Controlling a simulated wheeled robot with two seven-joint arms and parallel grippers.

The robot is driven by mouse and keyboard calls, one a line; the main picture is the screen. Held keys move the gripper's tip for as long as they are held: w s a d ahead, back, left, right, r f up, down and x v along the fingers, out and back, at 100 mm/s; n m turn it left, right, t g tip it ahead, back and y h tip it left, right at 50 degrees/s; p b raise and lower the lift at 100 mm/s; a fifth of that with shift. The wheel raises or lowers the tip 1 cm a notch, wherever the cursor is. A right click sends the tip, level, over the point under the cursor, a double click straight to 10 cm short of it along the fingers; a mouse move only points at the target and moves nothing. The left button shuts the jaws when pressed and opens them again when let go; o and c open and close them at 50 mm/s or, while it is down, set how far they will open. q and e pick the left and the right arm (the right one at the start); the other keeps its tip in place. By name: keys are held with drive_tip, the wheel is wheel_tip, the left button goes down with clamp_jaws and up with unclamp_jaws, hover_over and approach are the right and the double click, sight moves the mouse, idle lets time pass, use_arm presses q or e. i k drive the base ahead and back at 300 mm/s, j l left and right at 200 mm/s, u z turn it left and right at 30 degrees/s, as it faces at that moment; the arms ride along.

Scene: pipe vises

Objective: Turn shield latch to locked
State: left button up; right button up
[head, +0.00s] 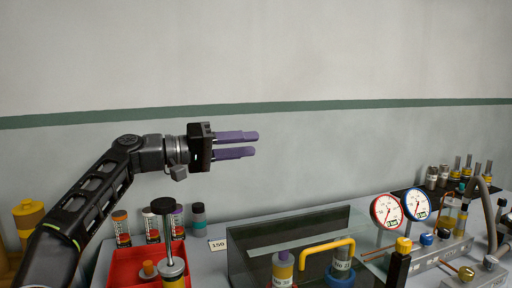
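My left gripper (254,145) is raised in front of the wall, well above the bench. Its two purple fingers point right with a gap between them, and nothing is between them. A dark see-through panelled enclosure (262,249), which looks like the shield, stands on the bench below and right of the gripper. A yellow bent handle (328,244) shows at its front. A black post with a yellow top (402,246) stands at its right. I cannot tell which part is the shield latch or how it is set. My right gripper is not in view.
A red tray (122,262) and a black-topped plunger (163,207) are at the left, with several small bottles behind. A card reading 150 (217,245) lies near the enclosure. A red-rimmed gauge (386,211) and a blue-rimmed gauge (416,205) stand right. Space around the raised gripper is clear.

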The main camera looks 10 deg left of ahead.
sight(404, 245)
drive_tip(key=k+l, duration=0.2)
drive_tip(key=k, duration=0.3)
drive_tip(key=k+l, duration=0.2)
drive_tip(key=k, duration=0.25)
drive_tip(key=k+l, duration=0.2)
drive_tip(key=k, duration=0.3)
